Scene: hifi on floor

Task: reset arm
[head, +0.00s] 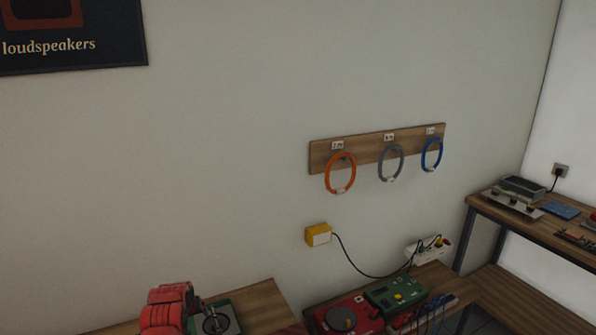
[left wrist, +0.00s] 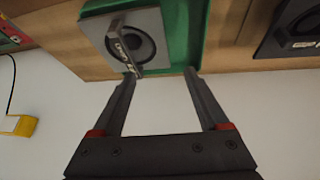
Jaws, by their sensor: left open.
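My left gripper (left wrist: 160,73) is open in the left wrist view, with nothing between its fingers. Its fingertips are close to the near edge of a green tray (left wrist: 190,30). In the tray is a grey square plate with a round black speaker (left wrist: 142,42) and a dark labelled bar across it. I cannot tell whether a fingertip touches the bar or tray. In the head view my red left arm (head: 166,308) comes in at the bottom, beside the green tray (head: 227,312), and hides part of it. My right gripper is not in view.
A wooden bench (head: 262,298) carries the tray. Red and green devices (head: 397,293) stand to its right. A yellow box (head: 317,235) is on the wall. A rack (head: 362,150) holds orange, grey and blue rings. Another dark speaker (left wrist: 290,25) lies right in the wrist view.

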